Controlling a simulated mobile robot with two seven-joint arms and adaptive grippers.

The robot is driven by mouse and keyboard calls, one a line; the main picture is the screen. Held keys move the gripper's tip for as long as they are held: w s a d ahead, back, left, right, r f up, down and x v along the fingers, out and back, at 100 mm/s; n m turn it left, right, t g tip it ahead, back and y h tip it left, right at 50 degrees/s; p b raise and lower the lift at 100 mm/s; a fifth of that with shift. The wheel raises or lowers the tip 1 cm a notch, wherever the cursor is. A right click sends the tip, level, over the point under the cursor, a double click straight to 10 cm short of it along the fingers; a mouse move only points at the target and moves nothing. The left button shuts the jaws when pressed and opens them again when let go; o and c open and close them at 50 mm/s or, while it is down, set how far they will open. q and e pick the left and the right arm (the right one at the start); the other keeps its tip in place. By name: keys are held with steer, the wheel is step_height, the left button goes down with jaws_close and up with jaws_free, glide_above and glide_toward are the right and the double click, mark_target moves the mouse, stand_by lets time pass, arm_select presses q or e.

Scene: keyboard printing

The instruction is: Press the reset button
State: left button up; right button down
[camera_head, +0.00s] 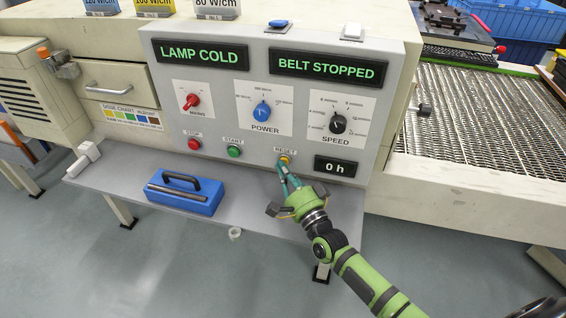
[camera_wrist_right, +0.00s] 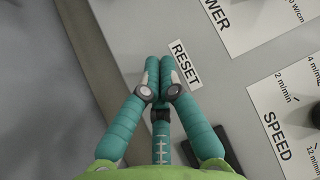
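The yellow reset button (camera_head: 284,159) sits on the front of the grey control panel (camera_head: 215,130), just under the RESET label. My right gripper (camera_head: 285,167) comes up from below, its fingertips at the button and overlapping its lower part. I cannot tell whether they touch it. In the right wrist view my right gripper (camera_wrist_right: 158,66) has its teal fingers together with nothing between them. Its tips lie beside the RESET label (camera_wrist_right: 185,65), and the button is hidden there. My left gripper is not in view.
A green START button (camera_head: 234,151) and a red STOP button (camera_head: 194,144) are left of the reset button. The displays (camera_head: 328,68) read LAMP COLD and BELT STOPPED. A mesh belt (camera_head: 480,115) is at right.

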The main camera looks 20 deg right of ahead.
steer(key=shift+s+a+p, duration=0.35)
steer(key=shift+s+a, duration=0.15)
steer(key=shift+s, duration=0.25)
steer(key=shift+s+a+p, duration=0.35)
steer(key=shift+s+a, duration=0.1)
steer(key=shift+s, duration=0.25)
steer(key=shift+s+a+p, duration=0.35)
steer(key=shift+s+a, duration=0.15)
steer(key=shift+s, duration=0.25)
